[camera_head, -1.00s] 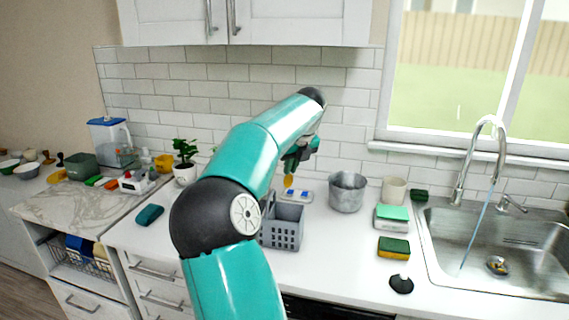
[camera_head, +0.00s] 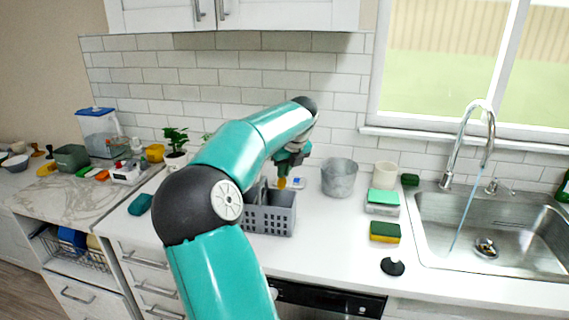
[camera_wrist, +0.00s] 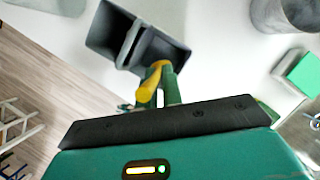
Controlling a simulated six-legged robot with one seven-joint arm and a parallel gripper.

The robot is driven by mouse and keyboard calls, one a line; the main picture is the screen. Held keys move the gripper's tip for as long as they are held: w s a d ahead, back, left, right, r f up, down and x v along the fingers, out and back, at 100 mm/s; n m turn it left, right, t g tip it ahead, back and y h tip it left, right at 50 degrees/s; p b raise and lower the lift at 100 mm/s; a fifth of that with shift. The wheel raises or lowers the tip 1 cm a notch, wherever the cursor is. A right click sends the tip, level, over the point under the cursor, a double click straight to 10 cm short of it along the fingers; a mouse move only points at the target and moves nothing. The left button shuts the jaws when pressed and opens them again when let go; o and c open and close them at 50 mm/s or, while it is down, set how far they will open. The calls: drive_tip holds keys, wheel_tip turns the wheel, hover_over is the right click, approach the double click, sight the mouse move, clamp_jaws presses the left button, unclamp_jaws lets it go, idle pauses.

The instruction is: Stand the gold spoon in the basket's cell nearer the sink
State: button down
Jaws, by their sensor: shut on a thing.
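The gold spoon (camera_head: 282,183) shows as a small gold piece below my gripper (camera_head: 290,160). My gripper is shut on the spoon, which also shows in the wrist view (camera_wrist: 148,88) beside the fingers (camera_wrist: 158,98). The grey basket (camera_head: 268,222) stands on the counter with perforated sides and a middle handle. In the head view the spoon appears over the basket's right part, at about rim height; I cannot tell whether it is inside. The wrist view shows the basket (camera_wrist: 108,30) with two cells split by the handle. The sink (camera_head: 437,255) is to the right.
A grey metal pot (camera_head: 340,180) stands behind and right of the basket. Sponges (camera_head: 384,231) and a dark round item (camera_head: 392,267) lie nearer the sink. Counter in front of the pot is clear.

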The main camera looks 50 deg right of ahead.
drive_tip(key=shift+f, duration=2.45)
drive_tip(key=c, duration=1.5)
unclamp_jaws()
drive_tip(key=shift+r, duration=0.1)
wheel_tip(320, 180, up, 13)
hover_over(284, 183)
drive_tip(key=s+a, duration=0.3)
drive_tip(key=s, duration=0.3)
drive_tip(key=shift+a+f, duration=0.1)
drive_tip(key=shift+f, duration=0.1)
drive_tip(key=shift+w, duration=0.1)
